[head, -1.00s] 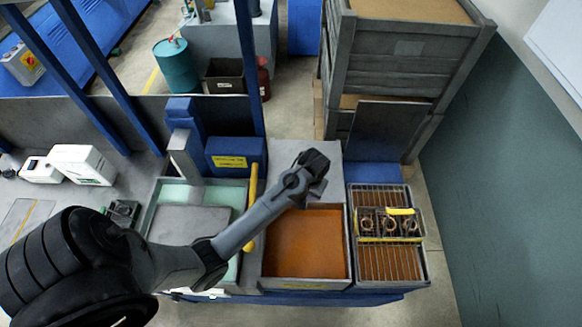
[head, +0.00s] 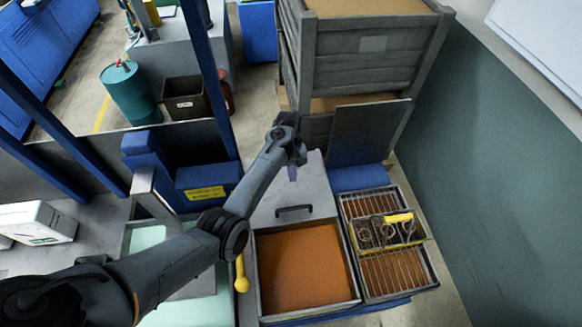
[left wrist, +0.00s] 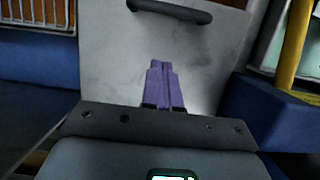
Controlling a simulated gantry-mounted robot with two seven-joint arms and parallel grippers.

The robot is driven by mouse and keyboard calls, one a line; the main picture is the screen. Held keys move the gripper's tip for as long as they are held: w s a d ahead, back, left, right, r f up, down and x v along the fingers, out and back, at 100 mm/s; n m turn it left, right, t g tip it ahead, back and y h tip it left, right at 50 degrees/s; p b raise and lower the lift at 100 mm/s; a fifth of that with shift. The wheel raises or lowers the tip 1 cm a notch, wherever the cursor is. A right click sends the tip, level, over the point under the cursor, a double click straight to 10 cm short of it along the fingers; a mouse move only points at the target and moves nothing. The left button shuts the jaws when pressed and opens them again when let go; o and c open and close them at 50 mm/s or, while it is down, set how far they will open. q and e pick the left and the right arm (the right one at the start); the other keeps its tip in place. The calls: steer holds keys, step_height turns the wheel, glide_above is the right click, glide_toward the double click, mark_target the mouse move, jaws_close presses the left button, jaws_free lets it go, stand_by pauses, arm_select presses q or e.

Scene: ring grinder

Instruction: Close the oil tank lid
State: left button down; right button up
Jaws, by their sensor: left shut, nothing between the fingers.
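The oil tank (head: 304,268) is an open square box of orange-brown oil at the front centre in the head view. Its grey lid (head: 314,192) stands open at the tank's back edge, with a black handle (head: 294,210) on the face I see. My left gripper (head: 292,174) is shut and empty, over the far part of the lid, beyond the handle. In the left wrist view, its purple fingers (left wrist: 163,84) show against the lid (left wrist: 205,50), with the handle (left wrist: 170,9) at the top. I cannot tell whether they touch the lid. My right gripper is not in view.
A rack tray (head: 400,268) with a basket of metal rings (head: 388,232) sits right of the tank. A yellow-knobbed lever (head: 241,283) is to its left. A blue box (head: 207,182) and stacked grey crates (head: 362,60) stand behind.

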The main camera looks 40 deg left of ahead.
arm_select(q)
glide_toward(294, 204)
steer(key=shift+f, duration=0.6)
steer(key=shift+s+d+f+p, duration=0.15)
steer(key=shift+s+d+p, duration=0.35)
steer(key=shift+s+d+f+p, duration=0.2)
steer(key=shift+s+d+p, duration=0.25)
steer(key=shift+s+d, duration=0.05)
steer(key=shift+s+d+f, duration=0.15)
steer(key=shift+s+d, duration=0.2)
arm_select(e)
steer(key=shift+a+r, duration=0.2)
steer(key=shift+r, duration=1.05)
